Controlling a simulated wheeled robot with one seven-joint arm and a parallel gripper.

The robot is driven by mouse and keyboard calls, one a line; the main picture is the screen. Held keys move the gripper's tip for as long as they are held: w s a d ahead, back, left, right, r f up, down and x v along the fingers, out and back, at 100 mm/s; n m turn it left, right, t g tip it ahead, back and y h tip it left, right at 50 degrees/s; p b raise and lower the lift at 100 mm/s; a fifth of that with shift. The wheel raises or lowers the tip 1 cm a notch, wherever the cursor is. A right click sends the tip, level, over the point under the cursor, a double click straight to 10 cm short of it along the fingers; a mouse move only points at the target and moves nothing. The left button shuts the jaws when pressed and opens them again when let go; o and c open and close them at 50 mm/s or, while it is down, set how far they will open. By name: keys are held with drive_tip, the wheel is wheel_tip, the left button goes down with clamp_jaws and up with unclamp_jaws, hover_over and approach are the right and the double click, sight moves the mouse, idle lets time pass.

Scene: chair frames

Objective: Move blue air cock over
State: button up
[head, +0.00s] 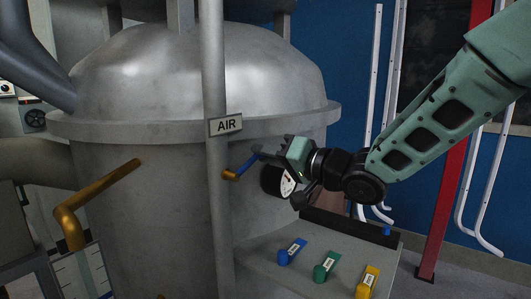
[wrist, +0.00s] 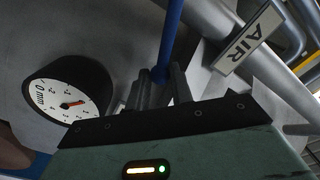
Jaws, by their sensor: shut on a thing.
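The air cock has a blue lever (head: 247,165) on a brass body (head: 230,176), on the grey pipe below the AIR sign (head: 226,125). The lever slants up and right from the body in the head view. My gripper (head: 264,156) is to the right of the pipe, shut on the lever's outer end. In the wrist view the blue lever (wrist: 171,35) runs up from between the fingers of my gripper (wrist: 160,82). The fingers hide the gripped end of the lever.
A round dial gauge (head: 288,184) sits just below my gripper; the gauge (wrist: 66,102) is left of the fingers in the wrist view. A large metal tank (head: 140,200) stands behind. A grey bench (head: 300,268) with blue, green and yellow labelled handles is at lower right.

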drive_tip(key=shift+f, duration=0.2)
drive_tip(key=shift+o, duration=0.2)
drive_tip(key=shift+w+d+f+b, duration=0.1)
drive_tip(key=shift+f+b, duration=0.35)
drive_tip(key=shift+f, duration=0.2)
drive_tip(key=shift+w+d+f+b, duration=0.1)
drive_tip(key=shift+f+b, duration=0.35)
drive_tip(key=shift+f, duration=0.15)
drive_tip(key=shift+a, duration=0.1)
drive_tip(key=o, duration=0.8)
drive_tip(key=shift+o, duration=0.2)
drive_tip(key=shift+r, duration=0.1)
drive_tip(key=b+v, duration=0.4)
drive_tip(key=v, duration=1.3)
drive_tip(key=shift+s, duration=0.2)
